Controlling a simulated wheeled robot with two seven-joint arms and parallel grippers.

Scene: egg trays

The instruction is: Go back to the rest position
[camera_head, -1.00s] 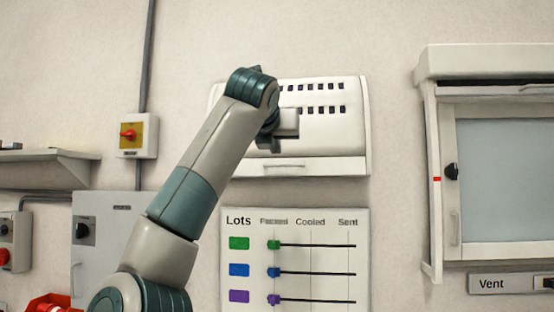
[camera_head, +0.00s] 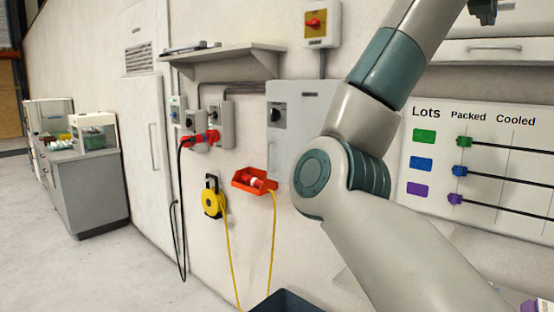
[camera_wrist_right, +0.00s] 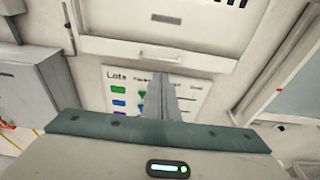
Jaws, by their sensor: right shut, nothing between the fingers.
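My right arm crosses the right side of the head view, raised and bent at the elbow. The dark tip of my right gripper (camera_head: 483,10) shows at the top edge, partly cut off. In the right wrist view the fingers of this gripper (camera_wrist_right: 161,95) are together and empty, in front of the wall with the Lots board (camera_wrist_right: 119,88). The Lots board (camera_head: 410,190) hangs at the right in the head view, partly behind my arm. Its green, blue and purple sliders stand under "Packed". My left gripper is not in view.
A grey counter (camera_head: 90,190) stands at the far left. The floor (camera_head: 60,275) there is clear.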

